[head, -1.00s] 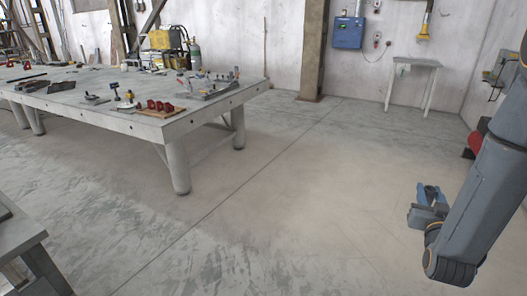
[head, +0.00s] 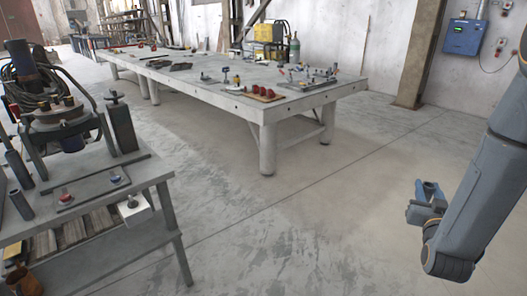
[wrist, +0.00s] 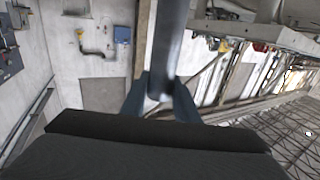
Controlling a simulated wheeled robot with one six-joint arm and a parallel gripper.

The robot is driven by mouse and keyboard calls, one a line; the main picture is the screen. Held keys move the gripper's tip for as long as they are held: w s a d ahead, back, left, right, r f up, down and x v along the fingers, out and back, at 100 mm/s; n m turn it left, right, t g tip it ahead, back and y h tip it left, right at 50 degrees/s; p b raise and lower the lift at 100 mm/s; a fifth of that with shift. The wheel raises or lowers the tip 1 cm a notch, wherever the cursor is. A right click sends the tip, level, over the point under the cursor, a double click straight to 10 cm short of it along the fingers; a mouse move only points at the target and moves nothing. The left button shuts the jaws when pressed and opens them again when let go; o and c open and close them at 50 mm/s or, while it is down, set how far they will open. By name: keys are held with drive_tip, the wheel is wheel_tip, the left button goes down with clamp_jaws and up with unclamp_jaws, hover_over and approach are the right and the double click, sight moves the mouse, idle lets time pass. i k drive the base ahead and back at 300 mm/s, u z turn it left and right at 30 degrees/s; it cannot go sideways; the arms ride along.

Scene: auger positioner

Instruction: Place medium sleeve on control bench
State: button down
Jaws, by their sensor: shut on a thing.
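My gripper (head: 425,202) is at the right of the head view, held out over open floor. In the wrist view its two fingers (wrist: 160,98) are closed around a dark grey-blue cylinder, the sleeve (wrist: 168,45), which extends away from the fingertips. In the head view the sleeve is small and hard to tell from the fingers. I cannot tell which surface is the control bench.
A long work table (head: 240,98) with red parts (head: 266,91) and small tools stands across the middle back. A blue wall box (head: 464,37) hangs at the upper right. The floor (head: 310,220) between bench, table and my arm is clear.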

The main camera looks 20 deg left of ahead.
sight(38, 202)
drive_tip(key=u, duration=2.25)
drive_tip(key=i, duration=0.3)
